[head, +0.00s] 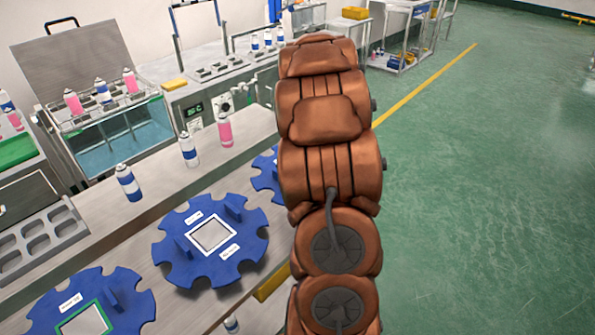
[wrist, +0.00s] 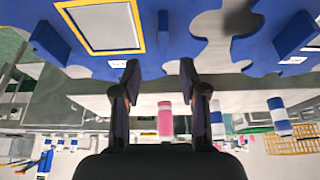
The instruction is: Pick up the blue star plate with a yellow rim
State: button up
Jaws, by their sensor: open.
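The blue star plate with a yellow rim (wrist: 172,38) fills the top left and middle of the wrist view. Its yellow rim frames a pale square, and blue upright tabs stand on it. My gripper (wrist: 160,73) is open and empty, its two fingers spread just short of this plate and pointing towards it. I cannot tell whether they touch it. In the head view a blue star plate (head: 264,178) shows only partly beside my arm; its rim colour is hidden. My gripper is out of sight there.
Two more blue star plates, one white-rimmed (head: 172,250) and one green-rimmed (head: 135,306), lie on the bench (head: 150,205). Spray cans, including a pink one (head: 225,130), stand behind them. A grey rack (head: 70,240) is at left. Open green floor (head: 480,200) lies right.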

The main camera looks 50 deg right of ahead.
jog(key=shift+a+p+x, duration=0.2)
jog(key=shift+p+x, duration=1.2)
jog(key=shift+x, duration=2.3)
jog(key=shift+r, duration=0.1)
grip_shut()
